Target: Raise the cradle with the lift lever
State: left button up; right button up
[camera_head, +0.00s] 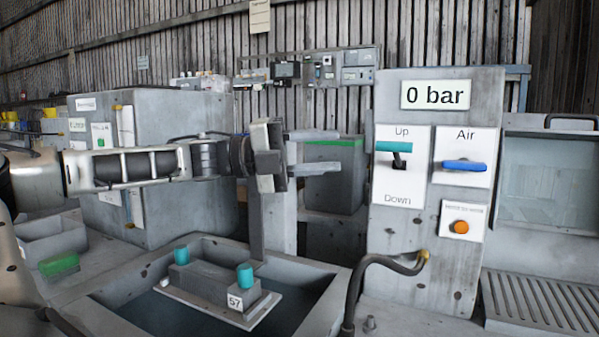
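The lift lever (394,147) is a teal handle on a white plate (402,185) marked Up and Down. It sits close under the word Up. My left gripper (328,151) reaches in from the left, its two fingers apart and nothing between them. The fingertips point at the lever panel and appear a short way left of the lever, not touching it. The block (212,279) marked 57, with two teal caps, rests on a light plate (190,304) over the tank (302,322). The cradle cannot be told apart from this plate. My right gripper is not in view.
The panel (389,239) also carries a blue Air handle (464,165), an orange button (461,227) and a "0 bar" display (435,95). A dark hose (355,287) curves up before it. A grey box with a green edge (334,178) stands behind the gripper.

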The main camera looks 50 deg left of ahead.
pick_arm(q)
jog(key=shift+v, duration=1.75)
jog(key=shift+w, duration=0.1)
